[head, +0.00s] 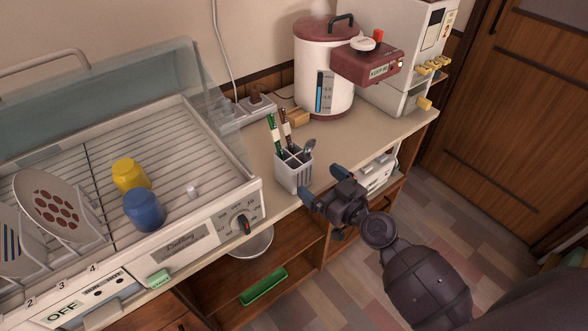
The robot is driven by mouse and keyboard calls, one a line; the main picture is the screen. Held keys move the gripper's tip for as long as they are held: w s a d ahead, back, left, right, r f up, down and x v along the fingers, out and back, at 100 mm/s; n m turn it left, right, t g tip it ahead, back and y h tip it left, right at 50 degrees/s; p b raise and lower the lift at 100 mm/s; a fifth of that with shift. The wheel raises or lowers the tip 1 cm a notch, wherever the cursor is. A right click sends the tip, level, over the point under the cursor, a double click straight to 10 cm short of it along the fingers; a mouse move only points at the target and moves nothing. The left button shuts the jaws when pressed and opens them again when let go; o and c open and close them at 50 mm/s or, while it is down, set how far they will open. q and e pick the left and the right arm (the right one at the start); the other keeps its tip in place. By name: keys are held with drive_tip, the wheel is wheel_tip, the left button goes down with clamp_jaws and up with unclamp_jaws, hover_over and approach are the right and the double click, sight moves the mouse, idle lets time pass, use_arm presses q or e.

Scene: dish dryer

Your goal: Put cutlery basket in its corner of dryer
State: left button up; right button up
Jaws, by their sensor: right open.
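The white cutlery basket (294,172) stands upright on the counter, just right of the dish dryer. It holds green and brown chopsticks and a spoon. My right gripper (318,185) is open beside the basket's right side, with its fingertips close to it; I cannot tell whether they touch. The dish dryer (213,208) is at the left with its clear lid raised. Inside its rack are a yellow cup (130,175), a blue cup (144,210) and plates (57,205) at the left. The dryer's right part of the rack looks bare. My left gripper is not in view.
A red-lidded white pot (325,70) stands behind the basket, with a white appliance (402,60) at its right. A power strip (245,112) with plugs lies between dryer and pot. Shelves below hold a bowl (252,243) and a green tray (264,287).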

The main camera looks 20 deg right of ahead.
sight(304, 170)
drive_tip(key=shift+x, duration=0.75)
drive_tip(key=shift+w+a+r+p, duration=0.25)
drive_tip(key=shift+w+p, duration=0.1)
drive_tip(key=shift+w, duration=0.1)
drive_tip(key=x, duration=0.1)
drive_tip(key=p+x, duration=0.1)
drive_tip(key=x, duration=0.1)
drive_tip(key=shift+a, duration=0.4)
drive_tip(key=shift+w+a+f, duration=0.1)
drive_tip(key=shift+w+a, duration=0.1)
drive_tip(key=shift+w, duration=0.35)
drive_tip(key=shift+c, duration=0.5)
drive_tip(key=c, duration=0.9)
drive_tip(key=shift+c, duration=0.2)
